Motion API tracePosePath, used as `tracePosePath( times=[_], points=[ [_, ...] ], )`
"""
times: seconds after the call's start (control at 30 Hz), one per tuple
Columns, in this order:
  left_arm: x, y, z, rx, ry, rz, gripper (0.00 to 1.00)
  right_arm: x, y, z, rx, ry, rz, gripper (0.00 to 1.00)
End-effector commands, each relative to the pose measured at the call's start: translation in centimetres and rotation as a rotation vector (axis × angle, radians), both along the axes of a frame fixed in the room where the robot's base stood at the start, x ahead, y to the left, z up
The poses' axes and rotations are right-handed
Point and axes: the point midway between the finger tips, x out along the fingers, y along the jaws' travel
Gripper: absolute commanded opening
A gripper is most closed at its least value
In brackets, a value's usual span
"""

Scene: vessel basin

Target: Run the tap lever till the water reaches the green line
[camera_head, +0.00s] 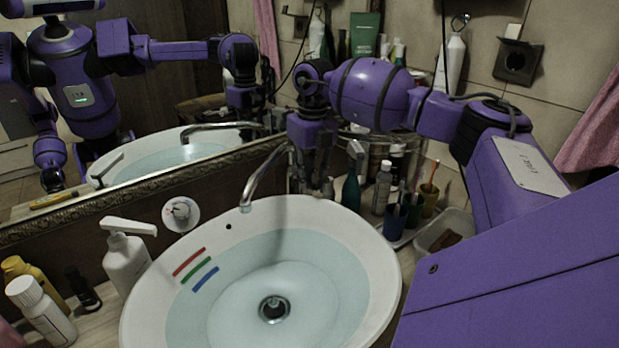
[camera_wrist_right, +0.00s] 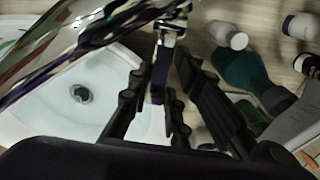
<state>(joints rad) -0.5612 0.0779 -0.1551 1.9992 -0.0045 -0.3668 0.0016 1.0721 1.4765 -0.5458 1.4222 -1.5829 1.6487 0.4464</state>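The white basin (camera_head: 384,262) holds clear water (camera_head: 335,285). Red (camera_head: 188,262), green (camera_head: 196,273) and blue (camera_head: 206,279) lines mark its left inner wall; I cannot tell exactly which one the water's edge meets. The chrome tap spout (camera_head: 262,175) arches over the back rim; no clear stream shows below it. My right gripper (camera_head: 318,186) points down behind the rim, just right of the spout. In the right wrist view its fingers (camera_wrist_right: 160,76) are apart, with the narrow tap lever (camera_wrist_right: 158,88) between them; contact is unclear. My left gripper is not directly in view.
A teal bottle (camera_head: 351,192), other bottles and toothbrush cups (camera_head: 396,217) crowd close to the right gripper. A soap pump (camera_head: 126,262) and a white bottle (camera_head: 40,312) stand at left. A framed mirror (camera_head: 165,80) backs the basin.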

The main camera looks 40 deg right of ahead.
Motion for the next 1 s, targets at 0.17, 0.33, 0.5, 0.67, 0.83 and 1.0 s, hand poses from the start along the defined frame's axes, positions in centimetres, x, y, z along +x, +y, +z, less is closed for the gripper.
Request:
tracePosePath(
  times=[0.17, 0.33, 0.5, 0.67, 0.83, 1.0],
  points=[
    [0.07, -0.05, 0.07, -0.001, -0.002, 0.001, 0.40, 0.04, 0.12, 0.04, 0.003, -0.001, 0.000, 0.00],
    [-0.06, -0.04, 0.05, -0.001, 0.000, 0.001, 0.40, 0.08, 0.14, 0.08, 0.005, 0.002, -0.001, 0.00],
    [-0.53, 0.04, -0.01, 0.000, 0.008, 0.003, 0.40, 0.17, 0.20, 0.37, 0.016, 0.051, -0.002, 0.00],
    [-0.85, 0.10, -0.07, 0.001, 0.013, 0.005, 0.40, 0.06, 0.16, 0.41, 0.021, 0.078, -0.003, 0.00],
    [-0.84, 0.10, -0.09, 0.001, 0.013, 0.005, 0.40, 0.05, 0.17, 0.39, 0.021, 0.077, -0.003, 0.20],
    [-0.64, 0.07, -0.07, 0.000, 0.010, 0.004, 0.40, 0.04, 0.14, 0.40, 0.020, 0.078, -0.002, 0.36]
  ],
)
